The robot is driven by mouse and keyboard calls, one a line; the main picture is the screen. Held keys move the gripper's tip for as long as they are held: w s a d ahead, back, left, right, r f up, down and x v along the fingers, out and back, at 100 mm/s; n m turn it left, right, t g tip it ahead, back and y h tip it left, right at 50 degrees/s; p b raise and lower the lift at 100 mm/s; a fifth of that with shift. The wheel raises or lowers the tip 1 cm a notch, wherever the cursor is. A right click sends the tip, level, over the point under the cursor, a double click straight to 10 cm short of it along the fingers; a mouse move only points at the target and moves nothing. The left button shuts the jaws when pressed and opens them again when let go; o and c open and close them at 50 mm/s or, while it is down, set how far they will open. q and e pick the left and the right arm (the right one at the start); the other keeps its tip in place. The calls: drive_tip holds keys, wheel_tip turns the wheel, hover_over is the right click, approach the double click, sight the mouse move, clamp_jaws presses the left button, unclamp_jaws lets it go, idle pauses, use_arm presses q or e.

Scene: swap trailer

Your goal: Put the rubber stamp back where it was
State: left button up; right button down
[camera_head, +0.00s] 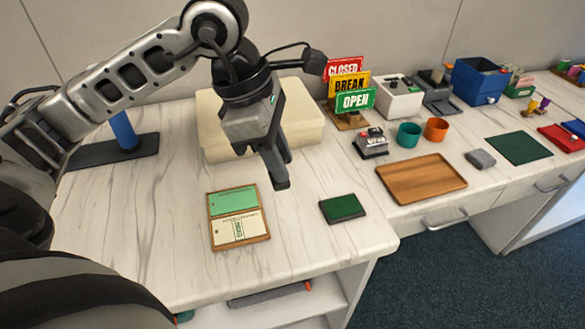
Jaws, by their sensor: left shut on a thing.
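My left gripper (281,183) reaches down from the upper left, pointing at the table between the card tray and the green pad. It is shut, and its fingers and wrist mostly hide what it holds, which I take to be the rubber stamp. It hangs above the table, apart from the things around it. A wooden tray (267,224) holds a green card (233,200) and a cream card (224,236) with a dark green printed mark. A dark-framed green ink pad (342,207) lies to the right of the gripper. My right gripper is not in view.
A cream box (309,128) stands behind the gripper. A sign stand (355,101), a small black-and-white device (371,143), teal (408,135) and orange (436,130) cups and an empty wooden tray (421,179) are at right. Bare table surrounds the ink pad.

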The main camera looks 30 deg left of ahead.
use_arm(q)
drive_tip(key=w+a+f, duration=0.1)
drive_tip(key=w+f, duration=0.1)
drive_tip(key=w+a+f, duration=0.1)
drive_tip(key=w+f, duration=0.1)
drive_tip(key=w+a+f, duration=0.1)
drive_tip(key=w+f, duration=0.2)
drive_tip(key=shift+w+p, duration=0.1)
drive_tip(key=shift+p, duration=0.25)
drive_tip(key=shift+w+a+f, duration=0.1)
drive_tip(key=shift+w+f, duration=0.05)
drive_tip(key=shift+f, duration=1.7)
drive_tip(key=o, duration=0.4)
drive_tip(key=shift+f, duration=0.1)
drive_tip(key=o, duration=0.4)
drive_tip(key=shift+a+r+p, duration=0.1)
drive_tip(key=shift+r+p, duration=0.2)
drive_tip(key=shift+r, duration=0.25)
drive_tip(key=v, duration=1.1)
drive_tip(key=shift+r+b, duration=0.2)
drive_tip(key=shift+b, duration=0.2)
drive_tip(key=shift+a, duration=0.1)
